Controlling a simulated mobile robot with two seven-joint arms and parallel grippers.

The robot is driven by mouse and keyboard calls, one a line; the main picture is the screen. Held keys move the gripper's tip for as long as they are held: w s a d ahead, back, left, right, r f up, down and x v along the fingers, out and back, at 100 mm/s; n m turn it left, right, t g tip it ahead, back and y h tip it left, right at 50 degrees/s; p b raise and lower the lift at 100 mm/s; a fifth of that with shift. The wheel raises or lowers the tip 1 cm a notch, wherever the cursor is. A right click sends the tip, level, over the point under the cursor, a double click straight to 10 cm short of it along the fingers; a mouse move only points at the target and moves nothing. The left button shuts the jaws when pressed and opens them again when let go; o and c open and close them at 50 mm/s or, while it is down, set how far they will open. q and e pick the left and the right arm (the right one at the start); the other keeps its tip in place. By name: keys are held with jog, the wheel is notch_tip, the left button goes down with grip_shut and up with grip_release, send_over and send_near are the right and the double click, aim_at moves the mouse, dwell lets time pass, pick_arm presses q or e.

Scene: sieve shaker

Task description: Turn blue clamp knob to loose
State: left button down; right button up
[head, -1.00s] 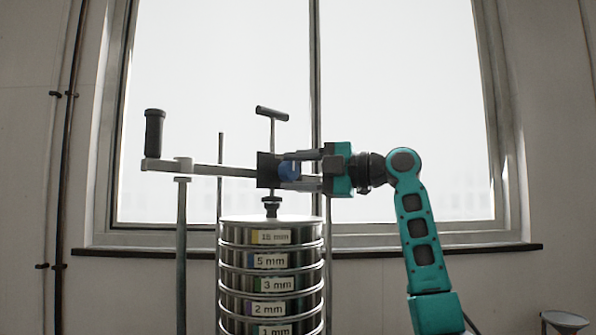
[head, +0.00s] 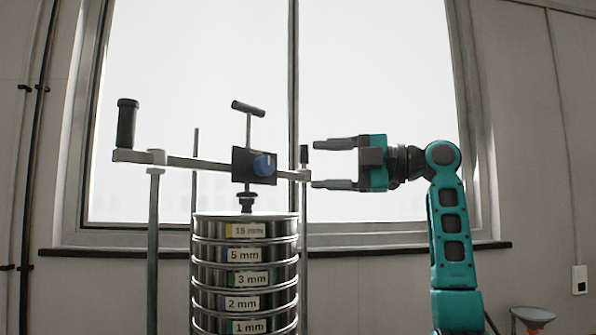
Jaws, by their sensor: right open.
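The blue clamp knob (head: 263,165) sits on the front of a dark clamp block (head: 241,162) on the horizontal bar (head: 205,164). A pale mark shows on the knob's face. My right gripper (head: 316,164) is open and empty to the right of the knob, clear of it. Its two fingers point left, one above and one below the bar's right end. My left gripper is not in view.
A sieve stack (head: 245,280) with size labels stands below the block. A T-handle (head: 248,108) rises above the block, and a black upright handle (head: 127,123) stands at the bar's left end. A funnel (head: 533,315) shows at lower right.

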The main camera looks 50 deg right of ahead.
jog(key=shift+v, duration=1.2)
jog(key=shift+f, duration=0.1)
